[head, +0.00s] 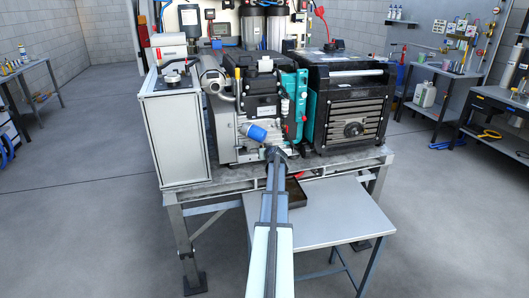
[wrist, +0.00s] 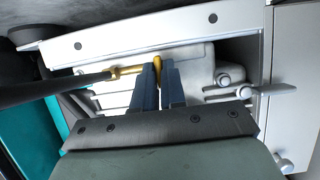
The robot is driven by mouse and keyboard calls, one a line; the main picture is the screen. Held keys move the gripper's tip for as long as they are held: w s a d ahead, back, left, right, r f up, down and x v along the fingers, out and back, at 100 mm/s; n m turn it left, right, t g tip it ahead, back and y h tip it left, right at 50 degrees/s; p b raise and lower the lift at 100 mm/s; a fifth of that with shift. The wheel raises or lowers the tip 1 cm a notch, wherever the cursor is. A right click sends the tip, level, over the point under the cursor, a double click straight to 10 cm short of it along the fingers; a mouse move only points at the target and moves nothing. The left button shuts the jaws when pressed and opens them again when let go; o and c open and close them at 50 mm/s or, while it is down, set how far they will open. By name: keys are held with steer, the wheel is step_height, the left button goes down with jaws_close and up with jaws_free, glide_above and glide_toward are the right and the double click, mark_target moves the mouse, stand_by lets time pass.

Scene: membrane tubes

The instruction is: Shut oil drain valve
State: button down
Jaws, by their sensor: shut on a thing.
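The oil drain valve (wrist: 128,71) shows in the wrist view as a yellow-brass fitting at the end of a thick black hose or rod that enters from the left. My gripper (wrist: 161,70) is shut on a yellow piece (wrist: 157,59) at the right end of this fitting, which looks like the valve's handle. The fingers hide most of that piece, so I cannot tell how far it is turned. In the head view my gripper (head: 276,153) is at the lower front of the engine (head: 262,98), just below and right of the blue oil filter (head: 257,133). The valve is hidden there.
A black generator housing (head: 347,105) stands to the right of the engine and a white cabinet (head: 180,140) to its left. Silvery bolts (wrist: 222,79) stick out right of my fingers.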

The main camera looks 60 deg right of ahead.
stand_by(0.3)
steer(key=m, duration=0.1)
steer(key=m+t+y, duration=0.1)
steer(key=shift+s+d+m, duration=0.15)
steer(key=shift+m, duration=0.25)
steer(key=shift+f+m+t+y, duration=0.15)
steer(key=shift+m+t+y, duration=0.45)
steer(key=shift+m+t, duration=0.4)
steer(key=shift+s, duration=0.1)
steer(key=c, duration=1.3)
jaws_free()
steer(key=shift+o, duration=0.2)
steer(key=v, duration=1.3)
steer(key=shift+s+r, duration=0.2)
steer(key=shift+s, duration=0.1)
